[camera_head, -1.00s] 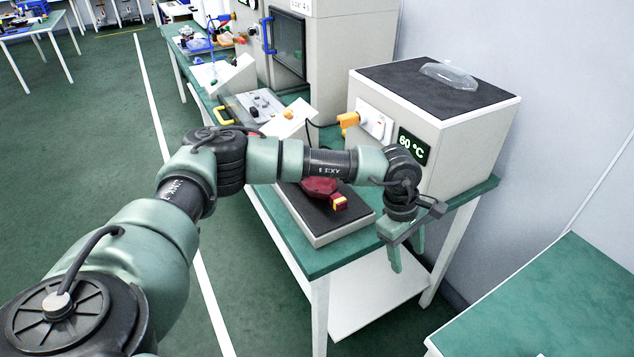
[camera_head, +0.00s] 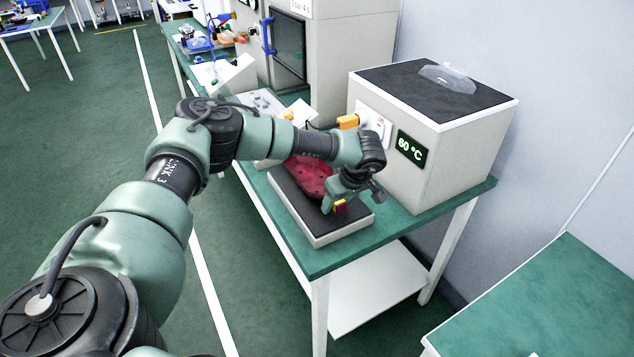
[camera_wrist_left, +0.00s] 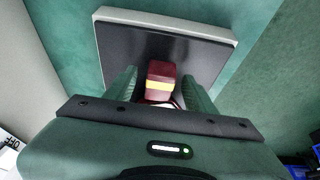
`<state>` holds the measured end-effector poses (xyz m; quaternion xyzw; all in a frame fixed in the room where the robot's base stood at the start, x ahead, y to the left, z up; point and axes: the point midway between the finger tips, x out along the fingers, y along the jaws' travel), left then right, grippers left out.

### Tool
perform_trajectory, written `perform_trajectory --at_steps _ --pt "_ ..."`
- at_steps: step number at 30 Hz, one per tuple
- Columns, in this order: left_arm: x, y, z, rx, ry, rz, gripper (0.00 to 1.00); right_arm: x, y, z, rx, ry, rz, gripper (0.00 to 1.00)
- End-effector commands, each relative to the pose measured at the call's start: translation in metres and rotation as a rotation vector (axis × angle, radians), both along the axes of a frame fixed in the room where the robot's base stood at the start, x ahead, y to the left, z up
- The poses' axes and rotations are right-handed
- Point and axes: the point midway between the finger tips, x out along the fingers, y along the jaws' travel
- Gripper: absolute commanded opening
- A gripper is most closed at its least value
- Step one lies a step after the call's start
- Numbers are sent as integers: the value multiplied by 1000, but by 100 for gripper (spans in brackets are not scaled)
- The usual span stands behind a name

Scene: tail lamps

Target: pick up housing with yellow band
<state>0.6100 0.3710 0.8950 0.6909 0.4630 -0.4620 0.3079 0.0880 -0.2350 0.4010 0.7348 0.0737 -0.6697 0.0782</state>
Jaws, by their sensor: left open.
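The dark red housing (camera_head: 309,178) lies on the black top of a low white-edged tray (camera_head: 291,212) on the green bench. Its narrow end with the yellow band (camera_head: 340,207) points to the front right; my gripper partly covers it. My left gripper (camera_head: 336,204) is over this end, pointing down. In the left wrist view, the red end with its yellow band (camera_wrist_left: 160,82) is between the two open green fingers of my left gripper (camera_wrist_left: 160,88), with gaps on both sides. The rest of the housing is mostly hidden there by the gripper body.
A white box with a black top and a "60 °C" display (camera_head: 411,147) stands just right of the tray. A clear shell (camera_head: 448,78) lies on top of it. Another green table (camera_head: 560,300) is at the lower right.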

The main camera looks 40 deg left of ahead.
Motion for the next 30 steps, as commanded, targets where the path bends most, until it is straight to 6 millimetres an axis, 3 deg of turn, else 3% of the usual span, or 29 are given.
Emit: perform_trajectory --at_steps 7,12,13,23,30 --pt "0 0 -2 -1 0 0 52 0 0 0 0 0 0 36" --pt "1 0 -1 -2 -1 -1 4 0 0 0 0 1 0 36" --pt "1 0 -1 -2 -1 -1 0 0 0 0 0 1 0 36" --pt "1 0 1 -1 -2 0 0 0 0 0 0 1 0 36" --pt "2 0 21 -2 -5 0 0 0 0 -5 0 1 0 36"
